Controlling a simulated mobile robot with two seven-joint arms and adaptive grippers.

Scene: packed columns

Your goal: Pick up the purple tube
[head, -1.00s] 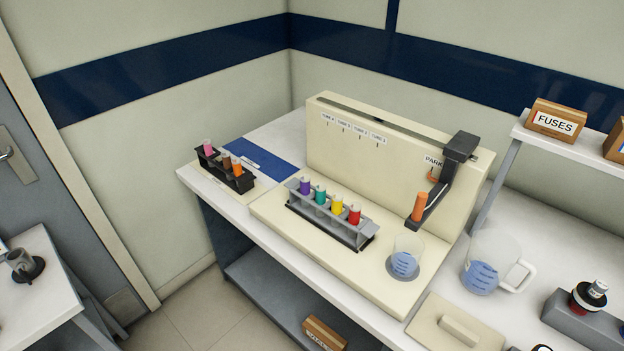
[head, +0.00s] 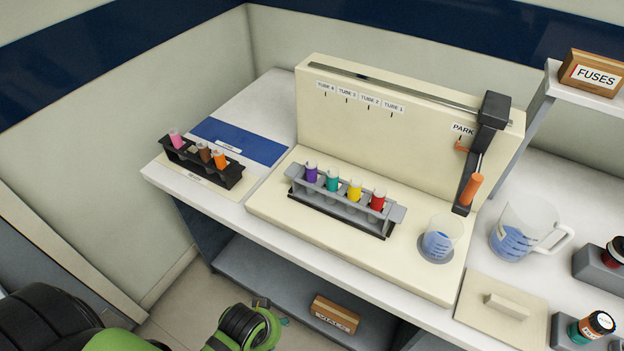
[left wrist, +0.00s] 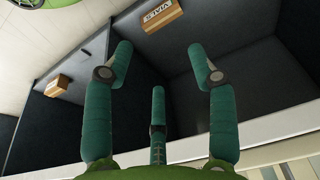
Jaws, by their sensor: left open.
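The purple tube (head: 311,173) stands upright at the left end of a grey rack (head: 342,208), beside a teal, a yellow and a red tube. The rack sits on the cream base of the apparatus. In the left wrist view my left gripper (left wrist: 163,70) is open and empty, its teal fingers spread in front of the dark shelf space under the counter. In the head view my green left arm shows at the bottom edge, below and in front of the counter, well away from the purple tube. My right gripper is in neither view.
A black rack (head: 208,165) with pink, brown and orange tubes stands at the left by a blue mat (head: 240,140). A cardboard box (head: 335,314) lies on the lower shelf.

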